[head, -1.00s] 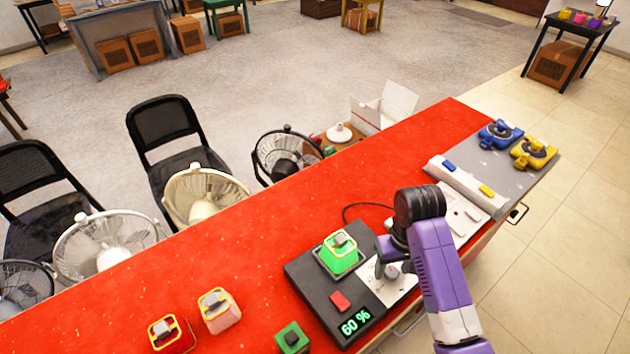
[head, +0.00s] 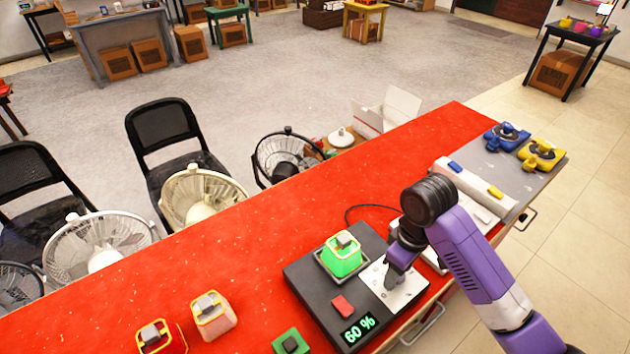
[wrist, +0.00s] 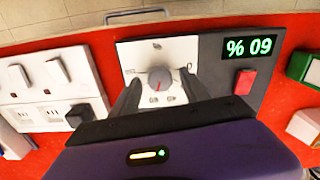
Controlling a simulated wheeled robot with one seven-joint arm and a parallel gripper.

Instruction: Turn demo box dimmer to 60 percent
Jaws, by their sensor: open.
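The black demo box (head: 310,290) sits on the red counter. Its green display (head: 359,328) reads 60 %; the same display shows upside down in the wrist view (wrist: 249,47). My gripper (head: 391,279) is over the dial plate. In the wrist view its dark fingers stand apart, one on each side of the knob, open. I cannot tell whether they touch it. In the head view the gripper mostly hides the knob.
On the box are a lit green lamp (head: 342,258) and a red button (head: 342,306). Beige (head: 213,316), red (head: 161,340) and green (head: 291,341) blocks stand to the left. White socket panels (wrist: 50,85) lie beside the box. Fans and chairs stand behind the counter.

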